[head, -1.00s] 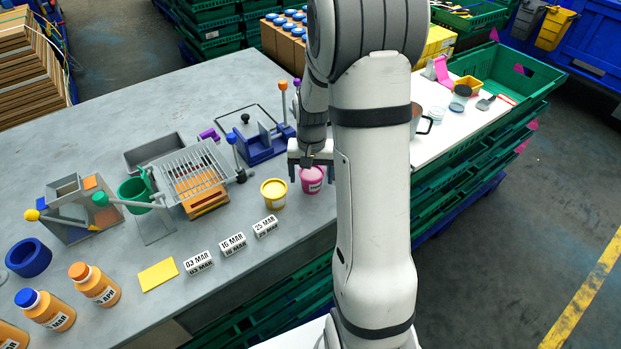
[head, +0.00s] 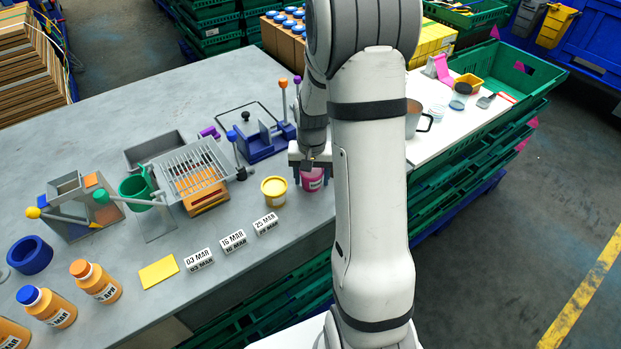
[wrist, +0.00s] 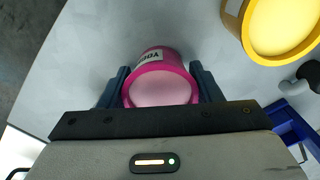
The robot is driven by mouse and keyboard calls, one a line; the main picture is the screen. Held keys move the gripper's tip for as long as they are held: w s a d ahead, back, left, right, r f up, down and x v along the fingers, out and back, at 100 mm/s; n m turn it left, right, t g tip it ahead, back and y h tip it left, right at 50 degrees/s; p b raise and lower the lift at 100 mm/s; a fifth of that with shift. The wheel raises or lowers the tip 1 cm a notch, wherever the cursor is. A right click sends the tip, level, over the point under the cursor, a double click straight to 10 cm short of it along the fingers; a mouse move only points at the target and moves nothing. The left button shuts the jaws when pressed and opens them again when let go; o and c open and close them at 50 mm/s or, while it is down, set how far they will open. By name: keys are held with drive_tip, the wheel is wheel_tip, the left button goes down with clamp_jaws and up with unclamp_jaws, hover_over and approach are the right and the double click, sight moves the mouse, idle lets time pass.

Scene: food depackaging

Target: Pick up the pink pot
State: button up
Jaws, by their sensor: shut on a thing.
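The pink pot (head: 312,180) stands on the grey table near its front edge, partly hidden behind my gripper and arm in the head view. In the wrist view the pink pot (wrist: 160,84) has a pale pink top and a white label with dark letters. My gripper (wrist: 162,88) has one dark finger on each side of the pot, shut on it. In the head view my gripper (head: 310,168) is over the pot, pointing down. I cannot tell whether the pot is clear of the table.
A yellow pot (head: 274,191) stands just left of the pink pot; it also shows in the wrist view (wrist: 283,28). Date blocks (head: 233,242) lie in front. A blue fixture (head: 262,143) and a wire rack (head: 190,170) stand behind and left. The table's front edge is close.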

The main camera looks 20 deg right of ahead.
drive_tip(key=shift+r, duration=0.1)
drive_tip(key=r, duration=1)
drive_tip(key=shift+a+b, duration=0.2)
drive_tip(key=shift+b, duration=0.2)
drive_tip(key=w+a+r+p, duration=0.2)
drive_tip(key=a+r+p, duration=0.2)
drive_tip(key=a, duration=0.9)
drive_tip(key=w+a+r+p, duration=0.1)
drive_tip(key=a+r+p, duration=0.3)
drive_tip(key=a, duration=1)
drive_tip(key=w+a+r+p, duration=0.2)
drive_tip(key=a+r+p, duration=0.2)
drive_tip(key=a+r, duration=0.5)
drive_tip(key=a, duration=0.4)
drive_tip(key=shift+w+a, duration=0.35)
drive_tip(key=shift+a, duration=0.05)
drive_tip(key=shift+r, duration=0.1)
